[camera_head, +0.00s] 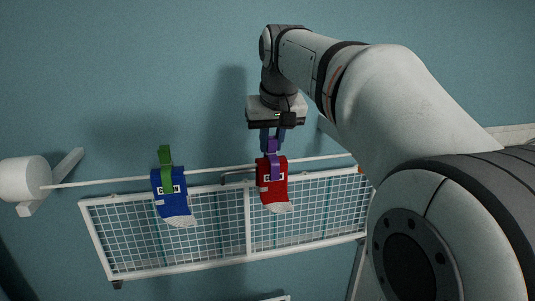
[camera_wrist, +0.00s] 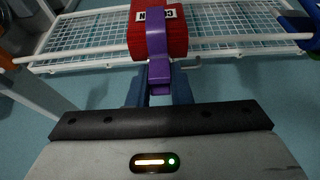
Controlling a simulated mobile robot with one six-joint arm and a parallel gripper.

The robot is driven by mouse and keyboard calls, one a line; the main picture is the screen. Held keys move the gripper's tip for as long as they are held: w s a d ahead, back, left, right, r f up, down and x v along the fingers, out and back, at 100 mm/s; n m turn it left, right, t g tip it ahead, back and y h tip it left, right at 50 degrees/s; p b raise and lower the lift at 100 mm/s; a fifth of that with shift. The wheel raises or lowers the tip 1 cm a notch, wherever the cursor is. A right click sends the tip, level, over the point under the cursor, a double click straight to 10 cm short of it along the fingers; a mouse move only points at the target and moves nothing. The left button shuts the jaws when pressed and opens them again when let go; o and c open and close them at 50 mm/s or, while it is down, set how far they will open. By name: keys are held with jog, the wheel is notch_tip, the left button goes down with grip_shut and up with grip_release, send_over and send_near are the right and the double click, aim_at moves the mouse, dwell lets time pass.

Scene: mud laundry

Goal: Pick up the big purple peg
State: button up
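The big purple peg (camera_head: 274,163) is clipped over the red sock (camera_head: 272,190) on the white drying rail. In the wrist view the purple peg (camera_wrist: 157,42) runs down over the red sock (camera_wrist: 144,38), its near end pointing at my gripper. My gripper (camera_head: 271,146) is above the peg, its two fingers pointing down. In the wrist view my gripper (camera_wrist: 160,88) has one finger on each side of the peg's near end. The fingers look apart and open; contact with the peg is hard to make out.
A green peg (camera_head: 166,168) holds a blue sock (camera_head: 173,198) further left on the same rail (camera_head: 115,181). A white wire rack (camera_head: 130,238) hangs just below and behind the socks. The teal wall (camera_head: 130,70) is behind.

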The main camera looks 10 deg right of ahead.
grip_shut()
